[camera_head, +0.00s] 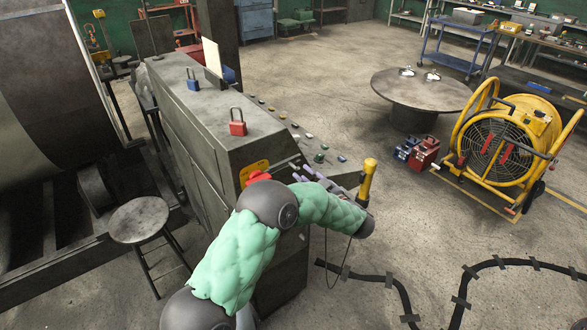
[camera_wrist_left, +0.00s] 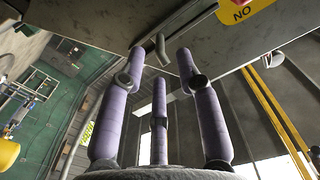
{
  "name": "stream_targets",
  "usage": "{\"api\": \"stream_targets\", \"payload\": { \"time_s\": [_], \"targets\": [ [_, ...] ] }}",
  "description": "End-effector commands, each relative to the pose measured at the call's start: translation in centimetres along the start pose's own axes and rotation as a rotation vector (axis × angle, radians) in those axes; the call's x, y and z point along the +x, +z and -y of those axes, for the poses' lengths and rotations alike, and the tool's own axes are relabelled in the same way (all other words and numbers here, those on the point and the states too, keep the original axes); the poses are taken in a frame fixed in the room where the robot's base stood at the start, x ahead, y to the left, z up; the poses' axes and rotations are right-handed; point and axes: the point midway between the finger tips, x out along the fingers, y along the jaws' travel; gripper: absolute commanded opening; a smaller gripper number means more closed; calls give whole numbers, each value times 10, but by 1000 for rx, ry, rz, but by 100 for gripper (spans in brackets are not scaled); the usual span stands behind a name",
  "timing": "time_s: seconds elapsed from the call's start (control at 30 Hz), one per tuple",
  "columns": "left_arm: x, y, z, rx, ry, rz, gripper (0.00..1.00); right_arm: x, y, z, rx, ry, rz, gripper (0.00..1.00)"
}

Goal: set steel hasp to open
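The steel hasp (camera_wrist_left: 190,20) appears to be the narrow grey metal strip with a short rounded peg on the dark console face in the left wrist view. Whether it is open or closed is unclear. My left gripper (camera_wrist_left: 160,62) has three purple fingers, spread apart with nothing held; the peg shows between the upper fingertips. I cannot tell whether they touch it. In the head view my left gripper (camera_head: 308,174) is at the near end of the grey console (camera_head: 205,130), partly behind my green-sleeved arm, and the hasp is hidden. My right gripper is not in view.
A red padlock (camera_head: 237,128) and a blue padlock (camera_head: 193,84) stand on the console. A yellow post-like handle (camera_head: 368,180) is close to my left gripper. A stool (camera_head: 138,220) stands left, a yellow fan (camera_head: 500,145) right. Taped cable (camera_head: 400,292) crosses the floor.

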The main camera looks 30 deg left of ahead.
Motion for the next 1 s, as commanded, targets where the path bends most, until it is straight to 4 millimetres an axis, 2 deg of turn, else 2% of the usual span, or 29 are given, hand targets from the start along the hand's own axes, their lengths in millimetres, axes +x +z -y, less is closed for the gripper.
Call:
{"api": "stream_targets", "payload": {
  "time_s": [0.1,0.3,0.5,0.77,0.8,0.9,0.93,1.0],
  "targets": [
    [23,2,0,-2,-3,0,34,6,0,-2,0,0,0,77],
    [50,2,0,-1,-1,1,34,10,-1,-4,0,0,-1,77],
    [62,1,0,0,1,0,34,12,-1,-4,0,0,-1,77],
    [64,0,0,0,2,0,34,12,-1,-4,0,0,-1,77],
    [64,0,0,0,2,0,31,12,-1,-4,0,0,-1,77],
    [63,0,0,0,2,0,3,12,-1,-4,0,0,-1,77],
    [63,0,0,0,2,0,0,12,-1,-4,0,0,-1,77],
    [63,1,0,0,2,0,0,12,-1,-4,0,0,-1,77]
  ]
}}
